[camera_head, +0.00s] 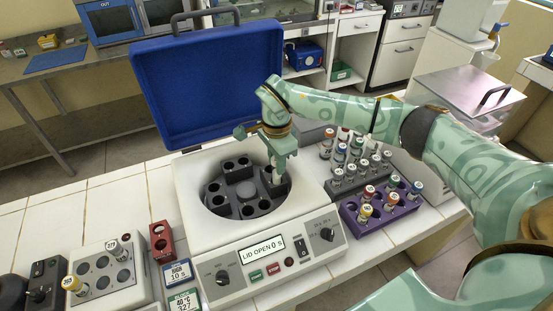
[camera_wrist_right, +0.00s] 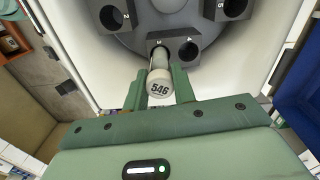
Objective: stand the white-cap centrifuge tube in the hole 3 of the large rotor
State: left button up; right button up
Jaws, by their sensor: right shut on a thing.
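The white-cap centrifuge tube (camera_wrist_right: 160,88), its cap marked 546, is between the fingers of my right gripper (camera_head: 278,172). The large rotor (camera_wrist_right: 205,18) sits in the bowl of the open centrifuge; it also shows in the head view (camera_head: 239,188). The tube lines up with the hole marked 3 (camera_wrist_right: 158,50), with its lower end at that hole. I cannot tell how deep it is in. The gripper's fingers hide part of the tube and the rotor's right side in the head view. My left gripper is not in view.
The blue lid (camera_head: 208,80) stands open behind the bowl. A grey rack (camera_head: 358,178) and a purple rack (camera_head: 380,210) with several tubes stand to the right. A white block with tubes (camera_head: 103,275) and a red holder (camera_head: 161,240) stand to the left. The display reads LID OPEN.

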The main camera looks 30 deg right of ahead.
jog(key=shift+f, duration=0.15)
jog(key=shift+f+b, duration=0.9)
jog(key=shift+f, duration=0.9)
jog(key=o, duration=1.4)
jog(key=shift+r, duration=0.1)
notch_tip(320, 180, up, 8)
jog(key=p, duration=0.6)
jog(key=shift+f+p, duration=0.2)
jog(key=shift+p, duration=0.1)
jog(key=shift+f, duration=0.15)
